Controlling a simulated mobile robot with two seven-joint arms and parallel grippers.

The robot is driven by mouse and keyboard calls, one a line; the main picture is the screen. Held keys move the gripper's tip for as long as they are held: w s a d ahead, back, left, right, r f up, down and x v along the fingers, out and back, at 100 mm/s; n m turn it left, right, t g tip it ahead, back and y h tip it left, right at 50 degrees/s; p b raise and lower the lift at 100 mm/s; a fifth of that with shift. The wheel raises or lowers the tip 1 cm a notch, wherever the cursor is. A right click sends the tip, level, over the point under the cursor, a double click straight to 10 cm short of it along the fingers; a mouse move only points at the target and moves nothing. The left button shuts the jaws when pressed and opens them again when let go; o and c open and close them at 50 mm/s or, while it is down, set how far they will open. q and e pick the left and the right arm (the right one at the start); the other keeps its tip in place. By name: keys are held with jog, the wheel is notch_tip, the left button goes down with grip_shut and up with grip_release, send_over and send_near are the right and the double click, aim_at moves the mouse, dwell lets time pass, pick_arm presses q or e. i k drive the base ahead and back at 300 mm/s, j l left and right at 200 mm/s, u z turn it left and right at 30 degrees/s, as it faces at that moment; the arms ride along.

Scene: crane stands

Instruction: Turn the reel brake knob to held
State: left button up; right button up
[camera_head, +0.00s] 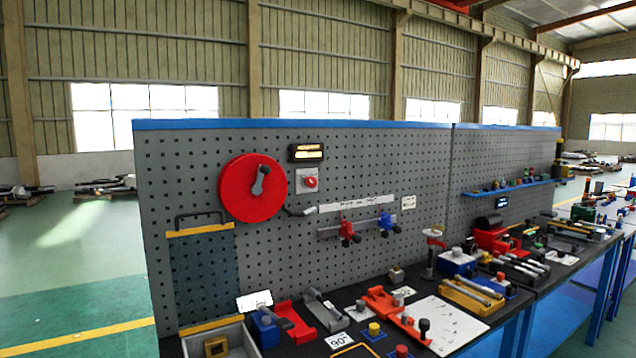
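A large red reel disc (236,196) with a grey crank handle (261,180) is mounted on the left part of the grey pegboard. Just right of the reel, a small red knob (310,182) sits on a light plate; it appears to be the brake knob. Its markings are too small to read, so I cannot tell which setting it is at. Above it is a dark box with a lit yellowish display (308,154). Neither of my grippers shows in the head view.
A grey lever with a white label strip (356,204) and a rail with red and blue clamps (346,231) are right of the knob. A handled panel (203,275) hangs below the reel. The bench (365,270) below is crowded with fixtures. Green floor is open at left.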

aim_at(310, 182)
jog(key=i+l, duration=0.2)
jog(key=l, duration=0.15)
jog(key=i+l+u, duration=0.15)
jog(key=i+l, duration=0.25)
jog(key=l, duration=0.3)
jog(key=i+l+u, duration=0.1)
jog(key=l, duration=0.3)
jog(key=i+l+u, duration=0.1)
jog(key=i+l, duration=0.35)
jog(key=l, duration=0.35)
jog(key=i+l+u, duration=0.1)
jog(key=l, duration=0.3)
jog(key=i, duration=0.1)
